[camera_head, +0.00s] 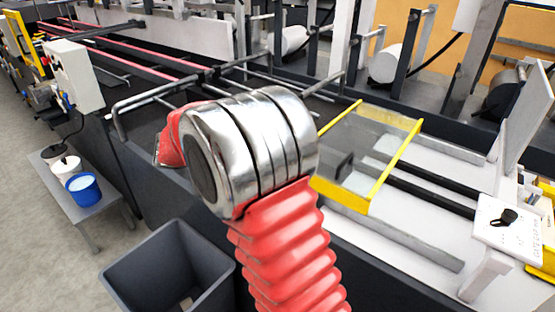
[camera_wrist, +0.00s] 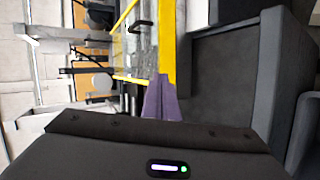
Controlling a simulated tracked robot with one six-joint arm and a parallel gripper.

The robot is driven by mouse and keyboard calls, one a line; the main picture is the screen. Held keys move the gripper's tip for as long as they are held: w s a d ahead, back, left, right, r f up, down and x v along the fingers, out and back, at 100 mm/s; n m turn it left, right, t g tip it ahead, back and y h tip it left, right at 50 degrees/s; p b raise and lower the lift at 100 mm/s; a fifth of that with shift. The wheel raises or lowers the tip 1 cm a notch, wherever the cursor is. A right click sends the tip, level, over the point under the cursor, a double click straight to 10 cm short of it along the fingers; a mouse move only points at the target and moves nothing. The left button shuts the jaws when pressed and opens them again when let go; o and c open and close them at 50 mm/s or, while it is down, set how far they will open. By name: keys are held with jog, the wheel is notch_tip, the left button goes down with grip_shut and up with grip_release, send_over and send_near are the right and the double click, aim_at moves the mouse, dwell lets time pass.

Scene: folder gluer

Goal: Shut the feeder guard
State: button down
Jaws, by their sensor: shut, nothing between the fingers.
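The feeder guard is a clear panel in a yellow frame (camera_head: 399,163), over the pale machine bed at right of centre in the head view. In the wrist view its yellow bar (camera_wrist: 168,40) runs down toward my fingers, with a black handle (camera_wrist: 141,26) beside it on the clear panel. I cannot tell how far the guard is tilted. My gripper (camera_wrist: 160,78) shows as purple fingers, shut and empty, at the lower end of the yellow bar. Whether they touch it is unclear. In the head view my arm hides the gripper.
A grey open bin (camera_head: 165,270) stands on the floor in front of the machine. A low bench with a blue bucket (camera_head: 84,189) is at left. A white control panel (camera_head: 508,232) is at right. Metal rails (camera_head: 160,92) lie behind my arm.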

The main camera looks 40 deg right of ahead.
jog(key=w+d+f+n+t+h, duration=0.1)
jog(key=w+d+f+h, duration=0.2)
jog(key=w+f+h, duration=0.3)
jog(key=w+f, duration=0.4)
jog(key=w, duration=0.3)
jog(key=shift+f+t, duration=0.15)
jog(key=shift+t, duration=0.15)
jog(key=shift+w+d, duration=0.1)
jog(key=shift+d, duration=0.05)
jog(key=s+d, duration=0.3)
jog(key=d, duration=0.8)
jog(key=shift+s, duration=0.2)
